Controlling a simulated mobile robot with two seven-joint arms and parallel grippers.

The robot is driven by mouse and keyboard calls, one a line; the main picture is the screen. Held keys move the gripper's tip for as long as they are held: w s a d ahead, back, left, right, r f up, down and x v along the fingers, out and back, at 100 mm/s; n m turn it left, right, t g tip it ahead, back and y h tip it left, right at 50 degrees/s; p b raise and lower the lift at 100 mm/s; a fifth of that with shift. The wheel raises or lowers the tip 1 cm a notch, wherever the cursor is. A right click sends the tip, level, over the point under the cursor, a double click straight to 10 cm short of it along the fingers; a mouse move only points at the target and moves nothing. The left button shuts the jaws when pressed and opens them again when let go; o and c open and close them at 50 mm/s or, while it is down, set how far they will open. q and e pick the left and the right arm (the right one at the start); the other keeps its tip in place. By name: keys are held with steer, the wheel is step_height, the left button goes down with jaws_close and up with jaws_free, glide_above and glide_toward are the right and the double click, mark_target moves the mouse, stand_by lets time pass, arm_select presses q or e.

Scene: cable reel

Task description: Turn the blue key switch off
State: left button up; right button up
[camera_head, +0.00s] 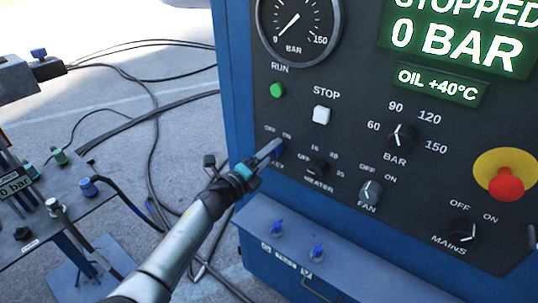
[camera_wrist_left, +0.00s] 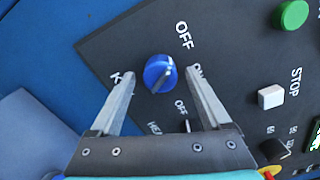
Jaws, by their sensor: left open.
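The blue key switch (camera_wrist_left: 160,73) is a round knob with a raised ridge, on the dark control panel, between OFF and KEY labels. Its ridge lies diagonally in the left wrist view; I cannot tell for sure which mark it points to. My left gripper (camera_wrist_left: 161,76) is open, with one fingertip on each side of the knob. Contact cannot be made out. In the head view the left gripper (camera_head: 273,150) reaches the panel from lower left and covers most of the knob (camera_head: 279,150). My right gripper is not in view.
The heater knob (camera_head: 318,167), fan knob (camera_head: 370,192), white stop button (camera_head: 321,115) and green run button (camera_head: 277,90) are close by. A red emergency button (camera_head: 505,183) is at right. A blue ledge (camera_head: 330,262) projects below the panel. The display reads STOPPED, 0 BAR.

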arm_select(q)
steer(key=p+v, duration=0.2)
steer(key=v, duration=1.3)
steer(key=shift+s+a, duration=0.1)
steer(key=s+a+f+n+g+y+b, duration=0.15)
steer(key=s+a+f+n+y, duration=0.35)
steer(key=f, duration=0.6)
steer(key=s+a+f+n+g+y, duration=0.15)
steer(key=s+f+n, duration=0.35)
steer(key=f, duration=0.6)
steer(key=s+a+f+n+g+y+b, duration=0.1)
steer(key=s+a+f+n+g+y, duration=0.15)
steer(key=f+n, duration=0.6)
steer(key=s+f+n+g, duration=0.2)
steer(key=s+f, duration=0.4)
steer(key=s, duration=0.4)
steer(key=s+f+n+g+y+b, duration=0.1)
steer(key=s+f+n+g, duration=0.2)
steer(key=s+f, duration=0.3)
steer(key=s+f+n+g, duration=0.3)
steer(key=s+f, duration=0.3)
steer(key=s, duration=1)
steer(key=shift+s+a+y, duration=0.2)
steer(key=shift+a+y, duration=0.05)
steer(key=shift+y, duration=0.05)
